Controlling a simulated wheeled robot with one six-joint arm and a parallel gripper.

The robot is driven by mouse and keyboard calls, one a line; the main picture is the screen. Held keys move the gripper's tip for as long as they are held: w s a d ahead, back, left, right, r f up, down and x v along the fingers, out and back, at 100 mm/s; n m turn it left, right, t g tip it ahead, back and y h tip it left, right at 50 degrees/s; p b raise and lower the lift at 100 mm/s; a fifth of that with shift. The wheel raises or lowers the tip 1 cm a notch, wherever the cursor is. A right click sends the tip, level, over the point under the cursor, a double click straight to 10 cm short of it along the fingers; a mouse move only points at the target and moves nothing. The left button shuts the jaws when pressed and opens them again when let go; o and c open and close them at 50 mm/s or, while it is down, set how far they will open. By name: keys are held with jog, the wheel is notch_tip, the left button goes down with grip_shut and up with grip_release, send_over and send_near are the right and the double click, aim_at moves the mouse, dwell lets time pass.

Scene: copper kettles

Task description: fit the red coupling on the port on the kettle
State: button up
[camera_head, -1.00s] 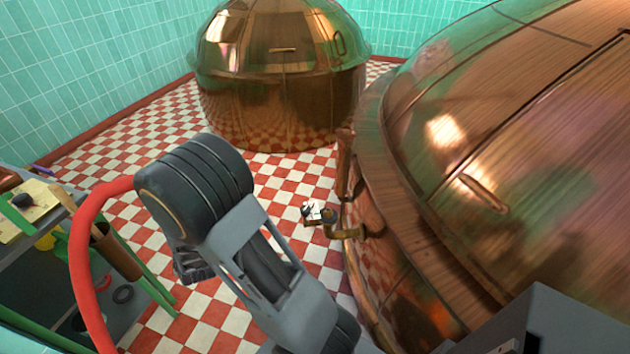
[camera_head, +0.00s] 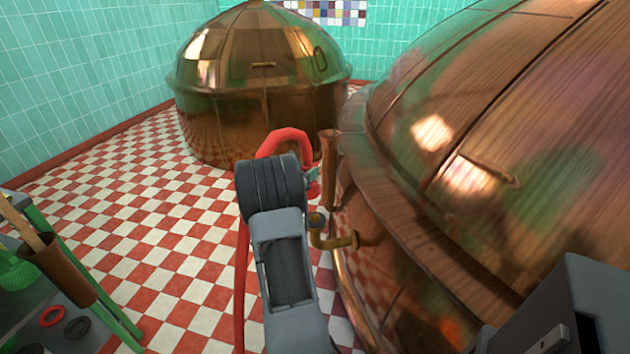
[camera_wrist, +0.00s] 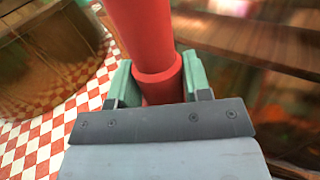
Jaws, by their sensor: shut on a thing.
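The red coupling (camera_wrist: 160,72) is between the green jaws of my gripper (camera_wrist: 159,86) in the wrist view, with its red hose running up from it. In the head view my gripper (camera_head: 313,184) is shut beside the large copper kettle (camera_head: 480,130), mostly hidden behind my wrist. The red hose (camera_head: 283,138) arches over the wrist and hangs down its left side. The port (camera_head: 338,241), a brass elbow pipe on the kettle's side, has its upturned end just below my gripper. Whether coupling and port touch is hidden.
An upright copper pipe (camera_head: 329,158) stands close to the right of my gripper. A second copper kettle (camera_head: 262,85) stands behind. A bench (camera_head: 40,315) with rings and a brown holder is at lower left. The checkered floor (camera_head: 160,220) between is clear.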

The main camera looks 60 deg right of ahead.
jog(key=shift+s+d+f+m+g+b, duration=0.15)
jog(key=shift+s+d+f+g, duration=0.05)
jog(key=shift+s+d, duration=0.25)
jog(key=shift+s+d+f+m+g+b, duration=0.15)
jog(key=shift+s+d+f+g, duration=0.05)
jog(key=shift+s+d, duration=0.25)
notch_tip(320, 180, down, 10)
jog(key=b, duration=0.7)
jog(key=shift+f, duration=0.25)
jog(key=shift+a+f+b, duration=0.15)
jog(key=shift+a+b, duration=0.1)
jog(key=shift+b, duration=0.05)
jog(key=shift+f+b, duration=0.4)
jog(key=shift+f, duration=0.1)
jog(key=o, duration=0.9)
jog(key=shift+o, duration=0.2)
jog(key=w+a+p, duration=0.2)
jog(key=a, duration=1.1)
jog(key=shift+w+a+p, duration=0.3)
